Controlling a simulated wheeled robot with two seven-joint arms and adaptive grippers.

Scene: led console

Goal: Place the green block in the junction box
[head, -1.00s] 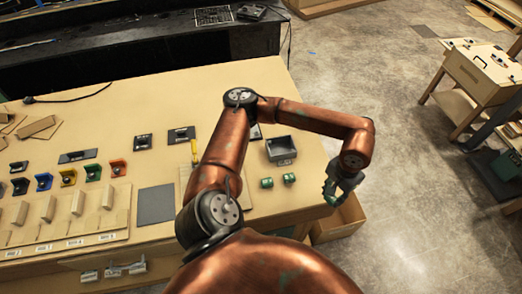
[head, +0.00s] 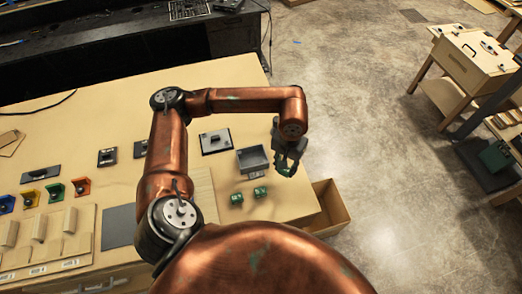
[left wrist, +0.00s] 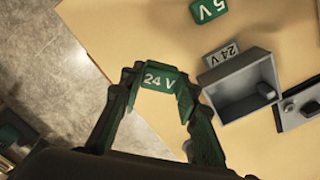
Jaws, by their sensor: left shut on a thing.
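My left gripper (head: 290,160) is shut on a green block (left wrist: 160,77) marked 24 V. In the head view it is just right of the junction box (head: 239,161), an open grey box on the table with a 24 V label in front. The box also shows in the left wrist view (left wrist: 227,100), to the right of the held block and apart from it. A small dark rounded part shows at its inner right side. Two other green blocks, one (head: 237,198) and another (head: 260,192), lie in front of the box. My right gripper is not in view.
A grey plate with a dark switch (head: 215,141) lies left of the box. A wooden bin (head: 328,207) stands at the table's right edge. Coloured holders, including an orange one (head: 81,186), lie at the left. Open floor is to the right.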

